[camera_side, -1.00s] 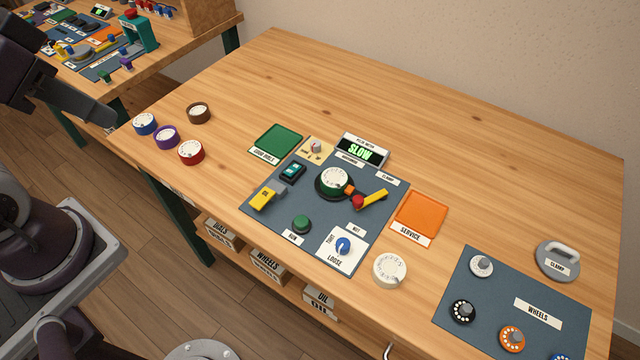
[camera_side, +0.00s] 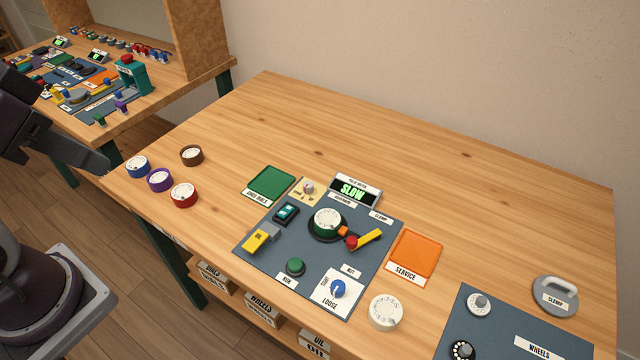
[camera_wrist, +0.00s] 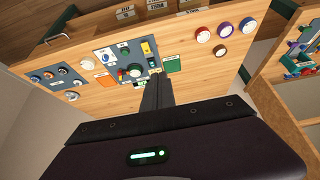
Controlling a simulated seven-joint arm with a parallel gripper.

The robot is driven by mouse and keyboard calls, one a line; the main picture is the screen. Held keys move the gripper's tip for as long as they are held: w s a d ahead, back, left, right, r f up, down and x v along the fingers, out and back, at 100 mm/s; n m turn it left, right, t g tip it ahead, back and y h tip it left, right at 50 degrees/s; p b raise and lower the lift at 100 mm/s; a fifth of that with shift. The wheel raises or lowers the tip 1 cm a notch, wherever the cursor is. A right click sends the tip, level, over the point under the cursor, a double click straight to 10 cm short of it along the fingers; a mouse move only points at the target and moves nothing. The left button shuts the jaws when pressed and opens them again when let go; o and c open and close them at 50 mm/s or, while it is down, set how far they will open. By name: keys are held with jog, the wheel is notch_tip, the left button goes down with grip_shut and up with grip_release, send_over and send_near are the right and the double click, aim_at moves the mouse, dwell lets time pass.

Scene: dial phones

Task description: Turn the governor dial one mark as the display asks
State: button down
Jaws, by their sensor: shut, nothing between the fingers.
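The display (camera_side: 353,190) stands at the back of the blue-grey mat and reads SLOW in green. A small pale knob with a reddish mark (camera_side: 308,188) sits on a cream plate left of the display; its scale is too small to read. A white-faced dial (camera_side: 327,222) sits on a dark green and black base in the mat's middle. I cannot tell for certain which is the governor dial. My gripper (camera_wrist: 157,80) shows in the wrist view, shut and empty, high above the bench and apart from everything.
The mat also holds a yellow lever (camera_side: 368,239), a green button (camera_side: 295,266), a blue knob (camera_side: 338,289) and a yellow switch (camera_side: 257,240). Green (camera_side: 270,183) and orange (camera_side: 417,253) trays flank it. Loose dials (camera_side: 160,180) lie left. The bench's back is clear.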

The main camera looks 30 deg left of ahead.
dwell(0.8)
jog(key=c, duration=1.8)
grip_release()
jog(key=shift+w, duration=0.1)
jog(key=shift+c, duration=0.2)
jog(key=o, duration=0.6)
jog(key=shift+m+g, duration=0.5)
jog(key=w, duration=0.2)
jog(key=w+r, duration=0.1)
jog(key=w, duration=0.1)
jog(key=w+r, duration=0.1)
jog(key=w, duration=0.1)
jog(key=shift+w+d+r, duration=0.1)
jog(key=shift+d, duration=0.2)
jog(key=shift+o, duration=0.2)
jog(key=m+g, duration=0.5)
jog(key=m, duration=0.2)
send_over(308, 184)
notch_tip(308, 184, down, 26)
notch_tip(308, 184, down, 8)
jog(key=shift+r, duration=0.2)
